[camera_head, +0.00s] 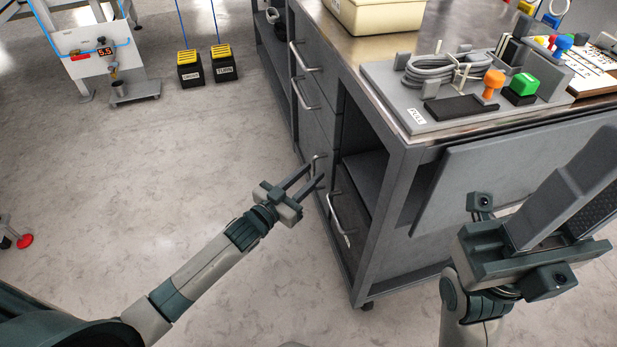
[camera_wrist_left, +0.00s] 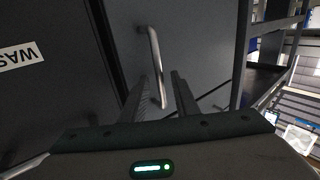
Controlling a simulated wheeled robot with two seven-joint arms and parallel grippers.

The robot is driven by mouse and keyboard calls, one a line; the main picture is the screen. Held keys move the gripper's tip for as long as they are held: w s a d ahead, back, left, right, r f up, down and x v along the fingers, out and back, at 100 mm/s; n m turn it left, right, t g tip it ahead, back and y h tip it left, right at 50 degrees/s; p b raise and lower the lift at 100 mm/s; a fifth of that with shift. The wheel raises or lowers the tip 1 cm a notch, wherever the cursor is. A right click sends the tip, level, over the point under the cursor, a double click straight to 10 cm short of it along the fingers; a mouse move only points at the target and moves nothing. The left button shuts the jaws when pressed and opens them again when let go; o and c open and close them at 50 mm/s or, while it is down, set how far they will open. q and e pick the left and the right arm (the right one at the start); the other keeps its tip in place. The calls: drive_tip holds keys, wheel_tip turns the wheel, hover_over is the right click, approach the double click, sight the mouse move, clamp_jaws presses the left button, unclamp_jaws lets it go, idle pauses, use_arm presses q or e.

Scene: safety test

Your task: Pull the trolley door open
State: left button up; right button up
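The grey trolley (camera_head: 400,165) with a steel top stands right of centre in the head view. Its left face carries several bar handles. My left gripper (camera_head: 317,176) is at this face, its fingers apart, by a vertical metal handle (camera_head: 315,163). In the left wrist view the handle (camera_wrist_left: 154,62) stands on a dark door panel (camera_wrist_left: 190,35), and its lower end reaches between the fingers of my left gripper (camera_wrist_left: 163,84). I cannot tell whether they touch it. My right gripper (camera_head: 575,190) is raised in front of the trolley's end panel; its finger gap is unclear.
Black-yellow boxes (camera_head: 190,70) stand on the floor. The floor left of the trolley is largely clear.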

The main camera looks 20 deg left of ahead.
use_arm(q)
clamp_jaws()
drive_tip(key=shift+a, duration=0.1)
